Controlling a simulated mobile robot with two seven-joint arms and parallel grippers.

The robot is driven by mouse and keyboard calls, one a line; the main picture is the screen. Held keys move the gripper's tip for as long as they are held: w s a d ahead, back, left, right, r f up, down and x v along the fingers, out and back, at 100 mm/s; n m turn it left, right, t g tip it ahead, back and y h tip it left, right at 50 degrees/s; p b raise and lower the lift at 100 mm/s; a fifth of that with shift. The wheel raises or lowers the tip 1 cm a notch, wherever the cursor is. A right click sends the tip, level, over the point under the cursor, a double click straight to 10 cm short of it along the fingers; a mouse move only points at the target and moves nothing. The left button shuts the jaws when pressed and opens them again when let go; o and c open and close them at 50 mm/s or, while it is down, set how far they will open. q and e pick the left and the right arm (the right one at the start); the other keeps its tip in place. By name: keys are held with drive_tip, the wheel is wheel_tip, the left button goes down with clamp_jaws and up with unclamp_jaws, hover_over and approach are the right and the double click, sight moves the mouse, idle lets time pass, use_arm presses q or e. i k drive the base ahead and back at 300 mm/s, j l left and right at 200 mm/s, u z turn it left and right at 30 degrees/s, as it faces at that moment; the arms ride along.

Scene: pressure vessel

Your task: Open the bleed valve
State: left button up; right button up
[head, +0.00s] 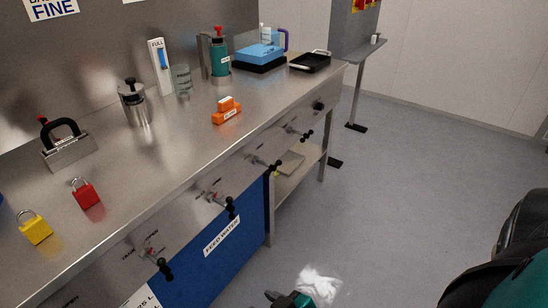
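Several small valves with black handles stick out from the steel bench's front panel: one at the near left (160,262), one above the blue panel (225,202), one further along (268,163) and one near the far end (302,133). A dark knob (319,105) sits beyond them. The small labels beside them are too small to read, so I cannot tell which is the bleed valve. Teal and black parts of mine show at the bottom edge and lower right. I see no gripper fingers, and nothing of mine touches a valve.
The steel bench top (175,150) bears a yellow padlock (36,230), a red padlock (86,194), a steel canister (134,103), an orange labelled block (227,115), a teal bottle (220,60) and a black tray (310,62). A lower shelf (298,165) stands under the bench. Grey floor (400,190) is clear at right.

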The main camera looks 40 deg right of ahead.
sight(272, 168)
drive_tip(key=i+l, duration=0.1)
drive_tip(key=l, duration=0.3)
drive_tip(key=i+l, duration=0.15)
drive_tip(key=l, duration=0.2)
drive_tip(key=i+l, duration=0.1)
drive_tip(key=l, duration=0.3)
drive_tip(key=i+l, duration=0.1)
drive_tip(key=l, duration=0.25)
